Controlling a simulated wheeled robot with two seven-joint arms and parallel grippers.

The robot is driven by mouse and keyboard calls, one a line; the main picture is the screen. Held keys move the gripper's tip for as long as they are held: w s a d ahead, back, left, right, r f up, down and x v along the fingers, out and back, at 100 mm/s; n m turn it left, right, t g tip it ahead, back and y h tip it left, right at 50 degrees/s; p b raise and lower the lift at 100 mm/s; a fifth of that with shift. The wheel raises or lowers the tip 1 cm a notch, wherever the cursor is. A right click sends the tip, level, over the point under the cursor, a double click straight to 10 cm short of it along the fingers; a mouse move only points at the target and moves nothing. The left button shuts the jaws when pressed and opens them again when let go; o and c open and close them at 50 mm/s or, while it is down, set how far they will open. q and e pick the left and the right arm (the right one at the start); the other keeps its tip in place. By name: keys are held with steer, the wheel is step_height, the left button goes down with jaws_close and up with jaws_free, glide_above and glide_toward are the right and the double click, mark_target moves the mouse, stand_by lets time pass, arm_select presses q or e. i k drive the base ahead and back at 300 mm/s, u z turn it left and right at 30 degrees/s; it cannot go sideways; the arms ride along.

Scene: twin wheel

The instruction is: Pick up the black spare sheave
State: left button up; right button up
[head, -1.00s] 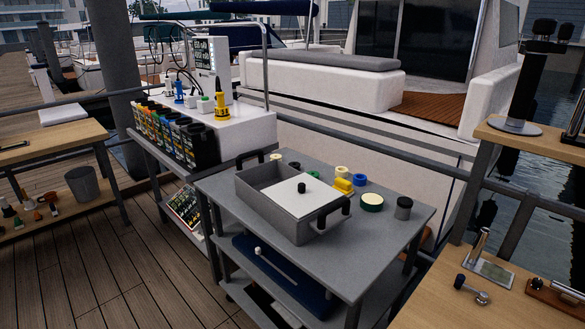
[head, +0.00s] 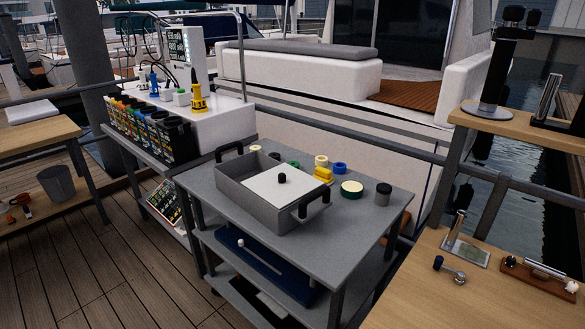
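I cannot tell for sure which thing is the black spare sheave. Small round parts lie on the grey cart top (head: 330,255): a small dark piece (head: 275,156) partly hidden behind the grey tray, and a dark grey cylinder with a black top (head: 383,193) standing near the cart's right corner. A cream ring (head: 321,161), a blue ring (head: 339,168), a yellow block (head: 323,176) and a green-rimmed pale disc (head: 352,189) lie between them. Neither of my grippers is in view.
A grey tray (head: 245,201) with black handles and a white knobbed lid takes up the cart's left part. A wooden bench (head: 420,290) with metal tools is at right, with a raised shelf (head: 480,118). A white unit with bins (head: 225,120) stands behind left.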

mark_target(276, 156)
steer(key=u, duration=0.25)
steer(key=k, duration=0.35)
steer(key=u, duration=1.5)
steer(key=i, duration=2.3)
steer(key=u, duration=0.05)
